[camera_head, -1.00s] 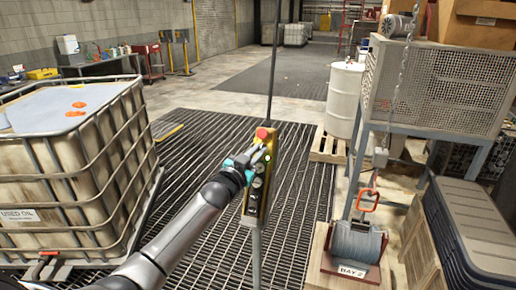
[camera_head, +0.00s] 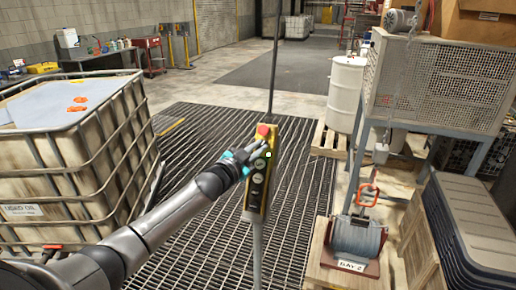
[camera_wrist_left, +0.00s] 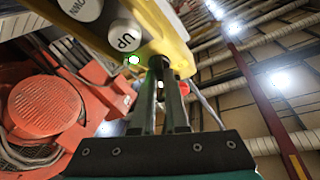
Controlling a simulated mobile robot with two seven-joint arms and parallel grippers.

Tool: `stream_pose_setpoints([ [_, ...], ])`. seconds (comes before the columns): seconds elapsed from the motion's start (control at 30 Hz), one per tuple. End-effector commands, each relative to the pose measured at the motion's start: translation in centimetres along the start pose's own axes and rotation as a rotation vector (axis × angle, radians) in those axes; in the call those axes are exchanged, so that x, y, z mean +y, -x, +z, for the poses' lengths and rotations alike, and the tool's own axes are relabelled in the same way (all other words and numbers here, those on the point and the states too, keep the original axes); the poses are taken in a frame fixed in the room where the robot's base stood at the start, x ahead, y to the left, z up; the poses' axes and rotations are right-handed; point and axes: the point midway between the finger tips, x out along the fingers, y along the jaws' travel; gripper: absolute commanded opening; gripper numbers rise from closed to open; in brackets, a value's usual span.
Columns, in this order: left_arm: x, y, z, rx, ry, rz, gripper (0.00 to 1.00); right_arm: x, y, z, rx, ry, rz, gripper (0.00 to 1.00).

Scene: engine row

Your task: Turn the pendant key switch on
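The pendant (camera_head: 258,185) is a yellow box with a dark face and a red button (camera_head: 262,131) on top, hanging upright. A green lamp (camera_head: 268,155) is lit on it; it also shows in the left wrist view (camera_wrist_left: 133,60). There the yellow pendant (camera_wrist_left: 168,22) is close, with a white UP button (camera_wrist_left: 124,38). My left gripper (camera_head: 262,148) is at the pendant's upper part. In the wrist view its fingers (camera_wrist_left: 161,72) stand a little apart, tips at a dark round part, likely the key switch. Whether they hold the key is unclear. My right gripper is out of view.
A caged used-oil tank (camera_head: 75,165) stands at left. At right are a white drum (camera_head: 345,92), a perforated metal cabinet (camera_head: 440,85), a winch-like unit (camera_head: 357,238) marked BAY 2 and stacked dark lids (camera_head: 475,230). The floor grating (camera_head: 195,135) around the pendant is clear.

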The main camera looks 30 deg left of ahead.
Motion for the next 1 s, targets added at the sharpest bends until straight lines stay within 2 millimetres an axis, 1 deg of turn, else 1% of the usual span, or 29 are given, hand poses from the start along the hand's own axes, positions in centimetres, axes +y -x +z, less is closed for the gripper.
stream_pose_setpoints([
  [0.03, -0.1, -0.1, -0.2, 0.005, -0.003, -0.002, 0.16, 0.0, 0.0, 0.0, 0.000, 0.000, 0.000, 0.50],
  [0.27, -0.1, 0.0, -0.1, 0.003, -0.001, -0.001, 0.42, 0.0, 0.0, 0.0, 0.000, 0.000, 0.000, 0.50],
  [0.53, 0.0, 0.0, -0.1, 0.002, 0.000, -0.001, 0.42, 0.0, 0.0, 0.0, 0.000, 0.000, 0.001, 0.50],
  [0.67, 0.0, 0.5, 0.0, 0.002, 0.001, 0.000, 0.42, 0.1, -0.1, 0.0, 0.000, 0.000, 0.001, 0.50],
  [0.77, 0.1, 1.4, 0.1, 0.000, 0.001, 0.001, 0.42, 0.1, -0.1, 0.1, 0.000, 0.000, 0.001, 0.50],
  [1.0, 0.1, 4.4, 0.1, -0.001, 0.000, 0.001, 0.42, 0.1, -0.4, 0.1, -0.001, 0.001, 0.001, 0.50],
])
